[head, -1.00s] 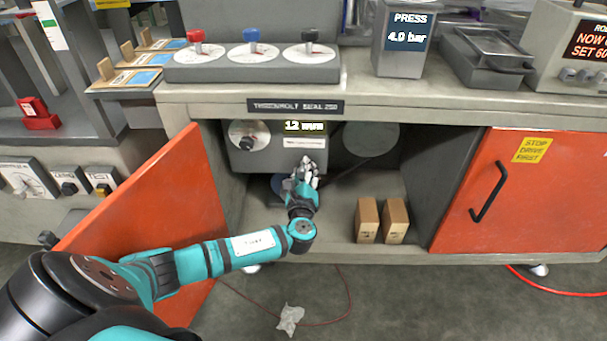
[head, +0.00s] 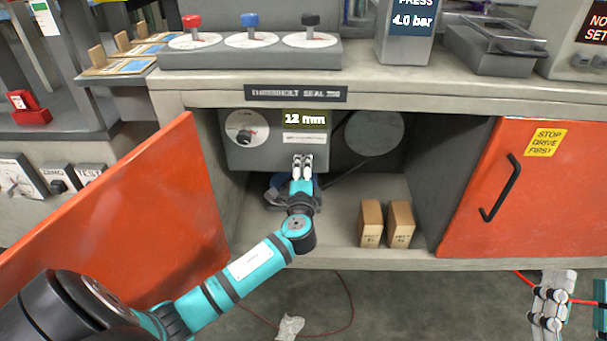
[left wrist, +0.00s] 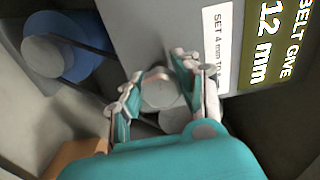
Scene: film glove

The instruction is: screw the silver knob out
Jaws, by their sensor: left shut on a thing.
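The display (head: 304,119) on the box reads 12 mm. My right gripper (head: 581,290) is at the lower right edge, partly cut off, its fingers apart and empty.
The orange door (head: 130,205) stands open on the left; the other door (head: 518,195) is closed with a yellow note. Two small cardboard boxes (head: 400,225) stand on the cabinet floor right of my gripper. A belt wheel (head: 374,133) is behind. A blue part (left wrist: 75,58) is nearby.

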